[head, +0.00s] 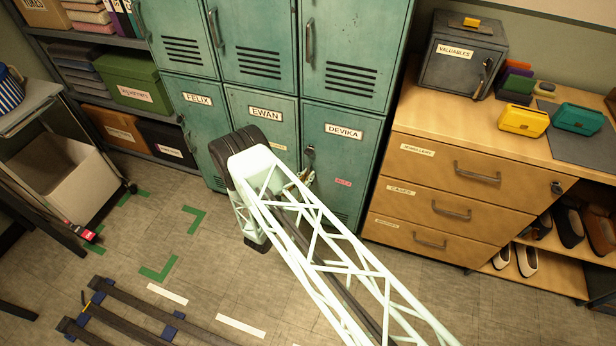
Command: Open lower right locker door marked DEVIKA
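The lower right locker door marked DEVIKA (359,165) is teal and looks shut, flush with its neighbours. Its name label (344,132) is near the top, and a small pink label sits lower down. Its dark handle (310,158) is on the door's left side. My pale lattice arm crosses in front of the door's lower left part and hides it. Small metallic and yellowish parts show at the arm's edge just below the handle; I cannot tell whether they belong to my gripper. The gripper's fingers cannot be made out, nor any contact with the handle.
Locker doors marked EWAN (265,112) and FELIX (197,100) are to the left, with more lockers above. A wooden drawer cabinet (436,205) stands close on the right, bearing a dark valuables safe (462,62). A pale bin (62,180) is at left. Floor before the lockers is mostly clear.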

